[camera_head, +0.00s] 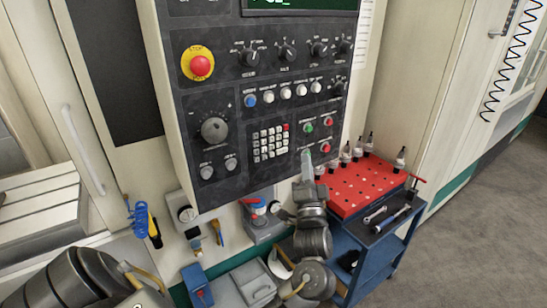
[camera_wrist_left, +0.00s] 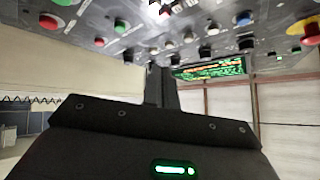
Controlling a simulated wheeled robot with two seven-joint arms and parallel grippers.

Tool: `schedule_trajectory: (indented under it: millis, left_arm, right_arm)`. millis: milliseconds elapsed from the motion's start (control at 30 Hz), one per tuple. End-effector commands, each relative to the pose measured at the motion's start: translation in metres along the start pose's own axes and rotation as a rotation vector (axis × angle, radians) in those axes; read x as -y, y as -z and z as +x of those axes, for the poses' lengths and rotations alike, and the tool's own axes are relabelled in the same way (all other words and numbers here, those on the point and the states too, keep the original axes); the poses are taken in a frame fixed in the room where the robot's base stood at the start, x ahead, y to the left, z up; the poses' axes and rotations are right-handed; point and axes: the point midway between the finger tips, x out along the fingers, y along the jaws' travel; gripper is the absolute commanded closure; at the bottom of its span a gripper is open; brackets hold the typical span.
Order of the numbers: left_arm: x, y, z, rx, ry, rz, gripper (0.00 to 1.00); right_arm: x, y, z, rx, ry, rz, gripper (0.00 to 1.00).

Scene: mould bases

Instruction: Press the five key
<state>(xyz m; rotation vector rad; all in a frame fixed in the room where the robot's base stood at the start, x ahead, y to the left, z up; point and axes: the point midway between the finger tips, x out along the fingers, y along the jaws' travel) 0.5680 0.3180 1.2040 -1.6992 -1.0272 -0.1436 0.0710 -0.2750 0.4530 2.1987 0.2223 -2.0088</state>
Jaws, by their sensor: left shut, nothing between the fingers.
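The keypad (camera_head: 270,143), a small block of white keys with a few red ones, is on the lower middle of the dark control panel (camera_head: 240,110). Its digits are too small to read, so I cannot tell the five key apart. In the left wrist view the keypad (camera_wrist_left: 176,6) is partly cut off at the top edge. My left gripper (camera_head: 307,158) points up at the panel, just right of the keypad in the head view and below the green and red buttons. Its fingers (camera_wrist_left: 160,82) are together and empty. I see no contact with a key. My right gripper is out of view.
A red emergency stop (camera_head: 201,65), a large dial (camera_head: 214,130) and rows of knobs and buttons surround the keypad. A green-text screen (camera_wrist_left: 210,68) is on the panel. A blue cart with a red top (camera_head: 365,187) holding several tool holders stands at right.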

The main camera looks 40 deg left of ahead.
Motion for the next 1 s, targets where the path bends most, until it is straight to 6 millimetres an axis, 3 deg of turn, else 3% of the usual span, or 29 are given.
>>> schedule_trajectory:
  millis: [100, 300, 767, 1000]
  left_arm:
    - [0.014, -0.002, -0.004, 0.030, 0.089, 0.193, 1.00]
    - [0.026, -0.007, -0.007, 0.065, 0.155, 0.364, 1.00]
    - [0.026, -0.009, -0.005, 0.066, 0.154, 0.385, 1.00]
    - [0.021, -0.025, 0.009, 0.066, 0.156, 0.386, 1.00]
  right_arm:
    - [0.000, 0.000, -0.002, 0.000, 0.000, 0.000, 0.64]
    - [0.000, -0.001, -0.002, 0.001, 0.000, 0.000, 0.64]
    - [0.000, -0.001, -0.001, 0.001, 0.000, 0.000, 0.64]
    - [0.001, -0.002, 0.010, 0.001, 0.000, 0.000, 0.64]
